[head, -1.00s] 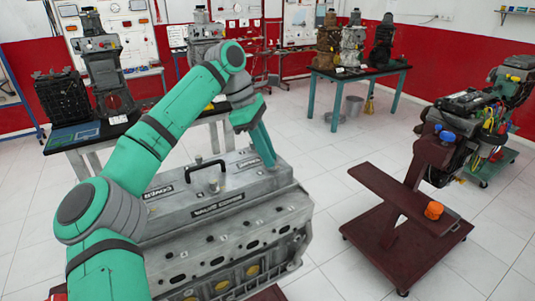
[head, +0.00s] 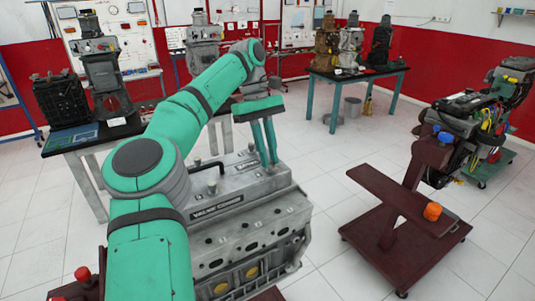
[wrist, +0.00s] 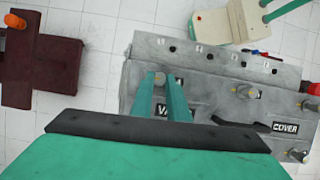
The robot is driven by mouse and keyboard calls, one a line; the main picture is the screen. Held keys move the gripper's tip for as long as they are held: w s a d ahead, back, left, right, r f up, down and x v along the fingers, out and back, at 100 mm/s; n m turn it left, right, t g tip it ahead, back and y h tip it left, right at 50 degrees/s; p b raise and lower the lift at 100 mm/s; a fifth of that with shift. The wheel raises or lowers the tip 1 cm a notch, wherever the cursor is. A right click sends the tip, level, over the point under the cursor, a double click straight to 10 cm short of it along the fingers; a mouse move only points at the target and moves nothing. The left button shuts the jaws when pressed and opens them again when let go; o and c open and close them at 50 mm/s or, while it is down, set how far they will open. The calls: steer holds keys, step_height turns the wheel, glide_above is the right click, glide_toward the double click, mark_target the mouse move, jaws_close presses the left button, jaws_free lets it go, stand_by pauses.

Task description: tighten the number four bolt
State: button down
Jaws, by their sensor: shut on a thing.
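The grey engine block with its valve cover (head: 235,200) stands in front of me, and its top also fills the middle of the wrist view (wrist: 205,75). My gripper (head: 269,162) points down at the cover's far right end. In the wrist view its fingers (wrist: 160,82) are shut on a bolt head (wrist: 159,77) near the cover's edge. I cannot read a number beside this bolt. Other bolts show on the cover, one near the middle (wrist: 243,92) and one at the lower right (wrist: 298,155). The black handle (head: 207,166) is partly hidden by my arm in the head view.
A dark red stand (head: 405,222) with an orange cap (head: 432,211) is to the right, with open floor between. An engine trainer (head: 480,120) stands behind it. Tables with engines stand at the back left (head: 90,140) and back right (head: 360,75).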

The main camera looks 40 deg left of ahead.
steer(key=shift+m, duration=0.3)
steer(key=c, duration=1.7)
jaws_free()
steer(key=shift+r, duration=0.1)
steer(key=shift+r, duration=1.25)
steer(key=s+d+r, duration=0.2)
steer(key=s+r, duration=0.1)
steer(key=s, duration=0.1)
steer(key=s+d+r, duration=0.3)
steer(key=s+r, duration=0.1)
steer(key=s+d+r, duration=0.2)
steer(key=s+r, duration=0.1)
steer(key=shift+s+d+r, duration=0.15)
steer(key=shift+s+d, duration=0.05)
steer(key=shift+s, duration=0.2)
steer(key=shift+w, duration=0.1)
